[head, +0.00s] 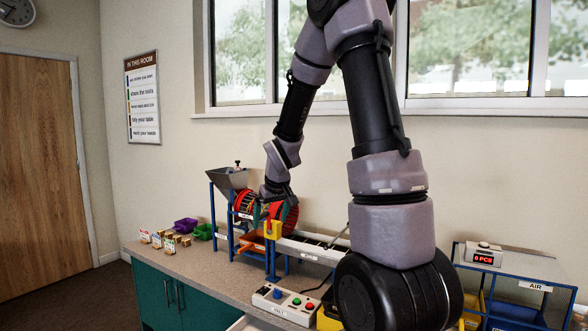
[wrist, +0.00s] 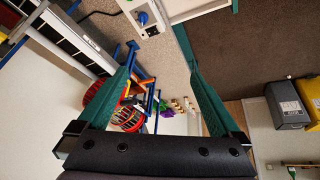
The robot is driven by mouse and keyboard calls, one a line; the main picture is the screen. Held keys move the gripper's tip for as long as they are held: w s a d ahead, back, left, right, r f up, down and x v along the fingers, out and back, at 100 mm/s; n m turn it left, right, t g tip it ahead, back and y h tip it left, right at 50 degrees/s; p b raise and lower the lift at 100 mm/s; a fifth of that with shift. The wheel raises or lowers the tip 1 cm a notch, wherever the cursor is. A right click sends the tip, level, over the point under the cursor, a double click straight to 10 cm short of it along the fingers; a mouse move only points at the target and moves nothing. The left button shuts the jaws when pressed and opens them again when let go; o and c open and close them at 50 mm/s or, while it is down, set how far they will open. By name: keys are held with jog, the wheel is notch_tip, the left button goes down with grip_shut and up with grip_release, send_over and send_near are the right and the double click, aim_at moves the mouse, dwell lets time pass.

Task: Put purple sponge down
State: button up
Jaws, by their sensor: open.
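My gripper (wrist: 160,40) is open in the wrist view, its two teal fingers spread wide with nothing between them. In the head view my arm reaches down beside the red drum machine (head: 291,216) above the counter, and the fingers cannot be made out there. I cannot pick out a purple sponge in either view.
The counter (head: 235,275) carries a grey hopper (head: 228,179), a conveyor (head: 310,249), a button box (head: 286,304) and several small labelled blocks (head: 165,243). A blue rack (head: 520,275) stands at the right. In the wrist view, grey and yellow bins (wrist: 285,105) stand at the right.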

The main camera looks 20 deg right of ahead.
jog(key=s+a+r+m+y, duration=0.1)
jog(key=s+r+m, duration=0.1)
jog(key=s+r, duration=0.7)
jog(key=s+a+r+m+t+y, duration=0.1)
jog(key=s+a+r+m, duration=0.1)
jog(key=s+r, duration=0.8)
jog(key=s+m, duration=0.1)
jog(key=s, duration=0.5)
jog(key=shift+a+r+t, duration=0.15)
jog(key=shift+t, duration=0.15)
